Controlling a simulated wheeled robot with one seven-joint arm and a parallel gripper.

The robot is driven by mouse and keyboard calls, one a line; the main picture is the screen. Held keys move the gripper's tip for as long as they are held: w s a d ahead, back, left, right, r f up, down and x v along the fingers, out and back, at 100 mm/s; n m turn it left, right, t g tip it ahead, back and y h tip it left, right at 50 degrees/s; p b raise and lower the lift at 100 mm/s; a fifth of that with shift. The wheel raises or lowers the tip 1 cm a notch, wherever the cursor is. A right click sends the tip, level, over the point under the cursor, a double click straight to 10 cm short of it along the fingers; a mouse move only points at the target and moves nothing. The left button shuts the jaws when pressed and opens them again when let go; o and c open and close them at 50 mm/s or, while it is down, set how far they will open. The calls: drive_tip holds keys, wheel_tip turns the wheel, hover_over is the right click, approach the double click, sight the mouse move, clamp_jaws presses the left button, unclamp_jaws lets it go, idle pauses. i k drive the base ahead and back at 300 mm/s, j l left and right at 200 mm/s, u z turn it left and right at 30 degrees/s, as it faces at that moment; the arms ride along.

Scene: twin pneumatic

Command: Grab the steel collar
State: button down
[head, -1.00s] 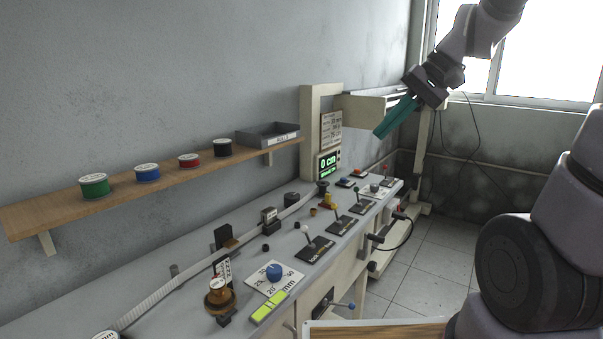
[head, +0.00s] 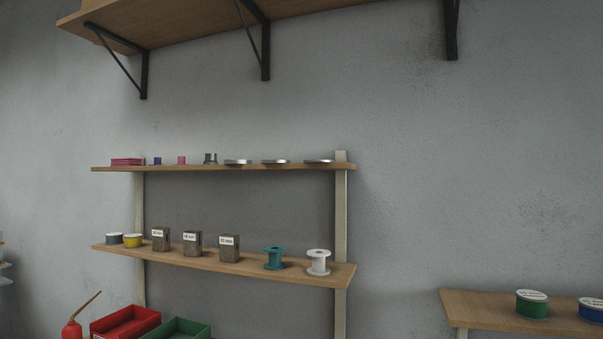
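No thing in view can be named the steel collar for certain. A small grey metal-looking piece (head: 210,158) stands on the upper wall shelf (head: 220,168). To its right on the same shelf lie three flat silvery discs: a left disc (head: 238,162), a middle disc (head: 276,162) and a right disc (head: 318,161). They are too small to tell whether any has a hole. My gripper is not in view.
The lower shelf (head: 310,279) holds tins, brown labelled boxes, a teal spool (head: 274,258) and a white spool (head: 318,262). Below are a red bin (head: 125,322), a green bin (head: 180,329) and a red oil can (head: 72,330). Another shelf (head: 480,309) holds a green reel (head: 531,304).

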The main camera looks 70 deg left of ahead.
sight(210, 158)
drive_tip(key=k+j+u, duration=0.15)
drive_tip(key=k+u, duration=0.35)
drive_tip(key=k, duration=0.15)
drive_tip(key=u, duration=2.2)
drive_tip(key=k+l+u, duration=0.15)
drive_tip(key=l, duration=0.25)
drive_tip(key=k+l+u, duration=0.15)
drive_tip(key=l, duration=0.2)
drive_tip(key=k+l+u, duration=0.15)
drive_tip(key=l, duration=0.25)
drive_tip(key=k+l+u, duration=0.15)
drive_tip(key=l, duration=0.2)
drive_tip(key=i+j+z, duration=0.1)
drive_tip(key=j, duration=0.25)
drive_tip(key=i+j+z, duration=0.1)
drive_tip(key=i+j, duration=0.2)
drive_tip(key=i+j+z, duration=0.1)
drive_tip(key=j, duration=0.3)
drive_tip(key=i, duration=0.1)
